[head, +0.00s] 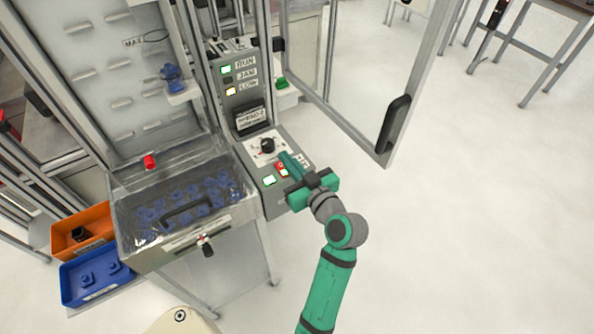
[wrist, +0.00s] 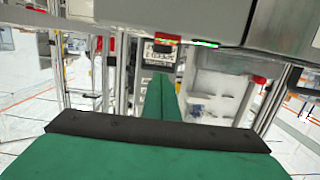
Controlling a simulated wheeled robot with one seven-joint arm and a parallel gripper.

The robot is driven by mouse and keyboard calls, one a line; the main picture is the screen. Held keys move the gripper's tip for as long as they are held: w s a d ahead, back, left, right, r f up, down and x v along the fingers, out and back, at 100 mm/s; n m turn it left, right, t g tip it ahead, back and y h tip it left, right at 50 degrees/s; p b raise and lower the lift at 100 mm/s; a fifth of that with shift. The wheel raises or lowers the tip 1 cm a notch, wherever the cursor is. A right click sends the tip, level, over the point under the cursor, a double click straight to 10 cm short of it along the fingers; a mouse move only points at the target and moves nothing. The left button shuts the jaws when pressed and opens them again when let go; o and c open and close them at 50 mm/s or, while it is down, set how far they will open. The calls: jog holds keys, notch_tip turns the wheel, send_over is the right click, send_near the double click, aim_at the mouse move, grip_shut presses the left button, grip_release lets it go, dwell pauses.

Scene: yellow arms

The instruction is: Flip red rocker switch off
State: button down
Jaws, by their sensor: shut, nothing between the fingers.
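The red rocker switch (head: 282,170) sits on the sloped grey control panel (head: 275,197), beside a lit green button (head: 269,180). In the wrist view the red switch (wrist: 167,38) shows near the top edge, with the green light (wrist: 205,43) to its right. My green gripper (head: 287,158) is over the panel, its fingers shut together and empty. In the head view the fingers pass close beside the switch. In the wrist view the fingertips (wrist: 159,78) lie below the switch in the picture. I cannot tell whether they touch the panel or which way the rocker is tipped.
A black knob (head: 267,146) is on the panel just beyond the fingertips. A clear-lidded bin (head: 150,258) of blue parts is to the left, with orange (head: 62,235) and blue (head: 78,292) trays beyond. An open framed door (head: 345,125) stands to the right.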

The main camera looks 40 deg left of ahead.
jog(key=shift+w+a+f, duration=0.1)
jog(key=shift+a+f, duration=0.15)
jog(key=shift+f, duration=0.8)
jog(key=shift+w+a+f, duration=0.1)
jog(key=shift+a+f, duration=0.15)
jog(key=shift+f, duration=0.75)
jog(key=shift+f, duration=0.2)
jog(key=shift+w, duration=0.15)
jog(key=shift+s+a+r, duration=0.15)
jog(key=shift+s+a, duration=0.05)
jog(key=r, duration=0.3)
jog(key=shift+w+r, duration=0.35)
jog(key=r+v, duration=0.2)
jog(key=v, duration=0.7)
jog(key=shift+d+r, duration=0.2)
jog(key=shift+d, duration=0.05)
jog(key=shift+s, duration=0.1)
